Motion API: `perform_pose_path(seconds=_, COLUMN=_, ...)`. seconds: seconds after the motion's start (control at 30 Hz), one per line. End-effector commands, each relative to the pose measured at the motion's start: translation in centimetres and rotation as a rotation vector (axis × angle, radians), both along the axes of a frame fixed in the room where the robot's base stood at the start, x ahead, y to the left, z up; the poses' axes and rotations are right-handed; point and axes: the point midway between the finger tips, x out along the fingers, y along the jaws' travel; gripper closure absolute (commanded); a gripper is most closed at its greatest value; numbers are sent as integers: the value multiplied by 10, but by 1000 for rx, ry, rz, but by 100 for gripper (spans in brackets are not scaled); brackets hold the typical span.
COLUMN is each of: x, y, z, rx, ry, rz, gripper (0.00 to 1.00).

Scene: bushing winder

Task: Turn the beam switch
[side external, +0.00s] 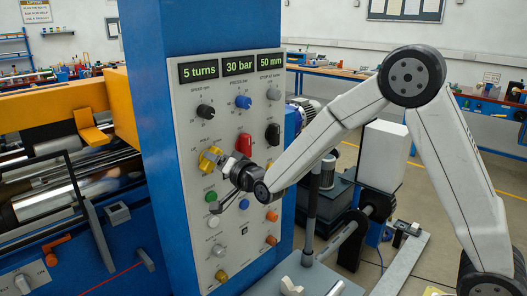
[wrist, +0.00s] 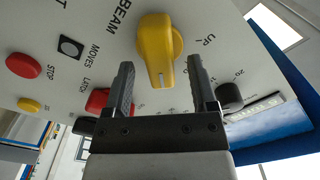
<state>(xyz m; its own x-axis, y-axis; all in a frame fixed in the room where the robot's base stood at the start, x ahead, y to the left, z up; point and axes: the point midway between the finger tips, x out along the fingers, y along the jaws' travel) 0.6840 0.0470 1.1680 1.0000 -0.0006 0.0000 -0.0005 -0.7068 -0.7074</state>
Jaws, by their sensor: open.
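The beam switch is a yellow rotary knob (wrist: 157,42) on the grey panel, with "BEAM" and "UP" printed around it in the wrist view. Its handle points toward the bottom of that picture, toward my gripper. In the side view the knob (side external: 207,159) sits at the left middle of the panel, with my gripper (side external: 221,164) in front of it. In the wrist view my gripper (wrist: 161,70) is open, one finger on each side of the handle's end. Gaps show between the handle and both fingers. Whether the fingertips touch the panel cannot be told.
A red latch knob (wrist: 97,100) is close beside the left finger, and a black knob (wrist: 229,95) is beside the right one. A red stop button (wrist: 24,65) is farther left. The control panel (side external: 223,102) carries several other knobs and buttons under green displays (side external: 238,65).

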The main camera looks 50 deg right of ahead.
Motion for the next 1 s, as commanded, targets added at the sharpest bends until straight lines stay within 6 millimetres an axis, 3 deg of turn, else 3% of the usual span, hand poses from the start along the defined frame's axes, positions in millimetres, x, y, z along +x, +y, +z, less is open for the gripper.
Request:
perform_pose_path(seconds=0.2, x=14, y=0, z=0, rx=0, ry=0, rz=0, gripper=26)
perform_pose_path(seconds=0.57, x=17, y=0, z=0, rx=-1, ry=0, rz=0, gripper=26)
perform_pose_path(seconds=0.6, x=17, y=0, z=0, rx=-1, ry=0, rz=0, gripper=30)
perform_pose_path(seconds=0.8, x=17, y=0, z=0, rx=-1, ry=0, rz=0, gripper=93)
perform_pose_path(seconds=0.83, x=17, y=0, z=0, rx=-1, ry=0, rz=0, gripper=100)
perform_pose_path(seconds=1.0, x=17, y=0, z=0, rx=-2, ry=0, rz=0, gripper=100)
